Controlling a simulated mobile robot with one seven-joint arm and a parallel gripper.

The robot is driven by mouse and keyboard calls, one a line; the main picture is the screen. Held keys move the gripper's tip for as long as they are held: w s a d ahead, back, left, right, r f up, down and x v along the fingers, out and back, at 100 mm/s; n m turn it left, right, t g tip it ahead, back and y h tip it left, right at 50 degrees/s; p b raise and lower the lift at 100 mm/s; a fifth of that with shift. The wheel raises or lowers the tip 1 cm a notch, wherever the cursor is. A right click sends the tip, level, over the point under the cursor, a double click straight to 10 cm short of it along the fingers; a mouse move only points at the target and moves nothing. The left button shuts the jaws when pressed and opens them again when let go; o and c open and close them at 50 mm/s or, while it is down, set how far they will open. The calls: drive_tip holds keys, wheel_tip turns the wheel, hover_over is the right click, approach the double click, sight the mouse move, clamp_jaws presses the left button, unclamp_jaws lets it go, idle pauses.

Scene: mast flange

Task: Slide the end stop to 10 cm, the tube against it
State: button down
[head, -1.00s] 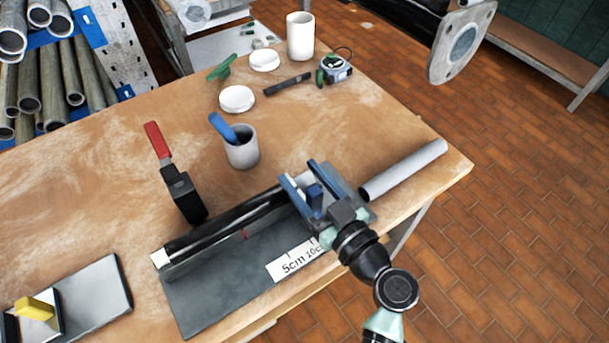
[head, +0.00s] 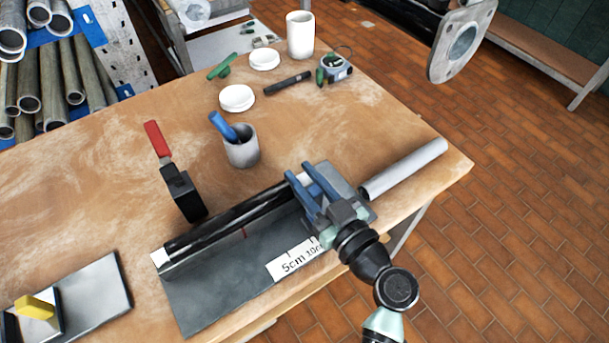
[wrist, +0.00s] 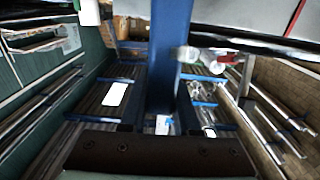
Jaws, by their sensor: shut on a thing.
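The black tube (head: 225,225) lies along the dark grey jig (head: 225,288), with a pale left end. Its right end runs up to my gripper (head: 299,170). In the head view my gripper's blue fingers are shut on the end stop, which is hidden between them. Whether the tube touches the stop cannot be told. A white scale label (head: 293,260) reads 5cm and a partly covered 10cm, near my wrist. A red mark (head: 244,232) sits on the jig left of the label. The wrist view shows a blue upright bar (wrist: 170,60), finger or stop unclear.
A toggle clamp with red handle (head: 158,140) stands behind the tube. A grey cup (head: 241,150) holds a blue-handled tool. A loose grey pipe (head: 405,170) lies right of the jig. A plate with a yellow block (head: 34,306) is at front left.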

drive_tip(key=shift+f, duration=0.1)
idle(0.7)
drive_tip(key=shift+s+a+f+b, duration=0.1)
drive_tip(key=shift+s+a+b, duration=0.1)
drive_tip(key=shift+b, duration=0.35)
drive_tip(key=shift+s+a+b, duration=0.15)
drive_tip(key=shift+a+b, duration=0.15)
drive_tip(key=shift+b, duration=0.15)
drive_tip(key=shift+r, duration=0.2)
drive_tip(key=c, duration=0.6)
unclamp_jaws()
drive_tip(key=shift+c, duration=0.2)
drive_tip(key=b+v, duration=0.2)
drive_tip(key=v, duration=1.1)
